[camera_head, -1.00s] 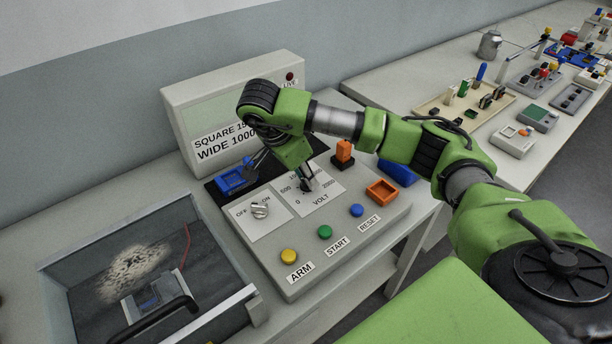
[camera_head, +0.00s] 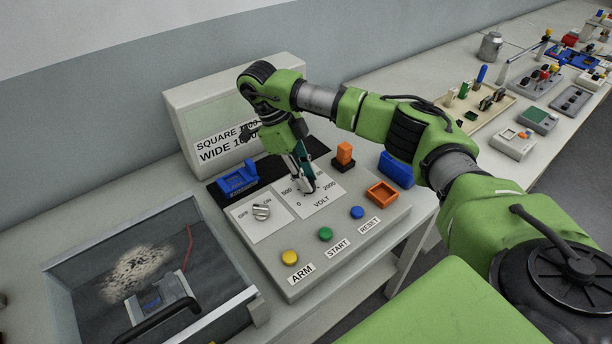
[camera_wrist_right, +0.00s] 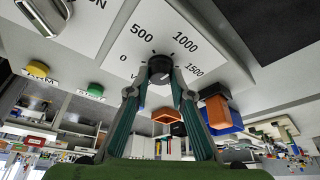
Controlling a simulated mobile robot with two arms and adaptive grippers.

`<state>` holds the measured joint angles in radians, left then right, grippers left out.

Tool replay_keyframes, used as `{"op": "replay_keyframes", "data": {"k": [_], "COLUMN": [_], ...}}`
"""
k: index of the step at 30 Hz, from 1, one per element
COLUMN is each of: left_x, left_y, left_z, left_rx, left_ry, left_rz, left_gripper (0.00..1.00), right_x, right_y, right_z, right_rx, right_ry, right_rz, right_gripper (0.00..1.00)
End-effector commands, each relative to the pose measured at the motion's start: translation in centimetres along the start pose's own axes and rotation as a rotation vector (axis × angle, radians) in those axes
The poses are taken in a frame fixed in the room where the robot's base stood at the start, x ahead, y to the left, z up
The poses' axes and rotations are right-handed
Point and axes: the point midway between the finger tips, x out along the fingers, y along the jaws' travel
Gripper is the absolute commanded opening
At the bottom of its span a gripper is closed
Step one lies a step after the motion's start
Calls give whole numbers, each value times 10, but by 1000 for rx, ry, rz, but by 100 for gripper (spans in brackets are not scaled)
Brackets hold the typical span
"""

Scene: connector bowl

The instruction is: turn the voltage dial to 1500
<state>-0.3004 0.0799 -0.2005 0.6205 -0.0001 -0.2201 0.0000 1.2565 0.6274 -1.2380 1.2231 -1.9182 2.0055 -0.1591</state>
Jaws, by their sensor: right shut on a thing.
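In the head view my right gripper (camera_head: 308,190) reaches down onto the VOLT plate (camera_head: 323,199) and covers most of the dial. A pale mark shows on the knob in the wrist view, but I cannot clearly read which number it points to. My left gripper is not in view.
A display box (camera_head: 180,110) reading SQUARE and WIDE stands behind, partly hidden by my arm.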

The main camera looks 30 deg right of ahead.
Motion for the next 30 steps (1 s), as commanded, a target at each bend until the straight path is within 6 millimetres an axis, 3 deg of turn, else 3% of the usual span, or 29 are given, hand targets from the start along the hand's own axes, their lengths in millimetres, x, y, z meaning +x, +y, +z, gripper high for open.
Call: {"op": "replay_keyframes", "data": {"k": [18,30], "left_x": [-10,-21], "left_y": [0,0], "left_z": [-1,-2], "left_rx": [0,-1], "left_ry": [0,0], "left_rz": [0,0], "left_gripper": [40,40], "right_x": [-2,-1], "right_y": [-4,-6], "right_z": [-2,-3], "right_rx": [543,817], "right_ry": [-2,-3], "right_rz": [224,338], "right_gripper": [0,0]}}
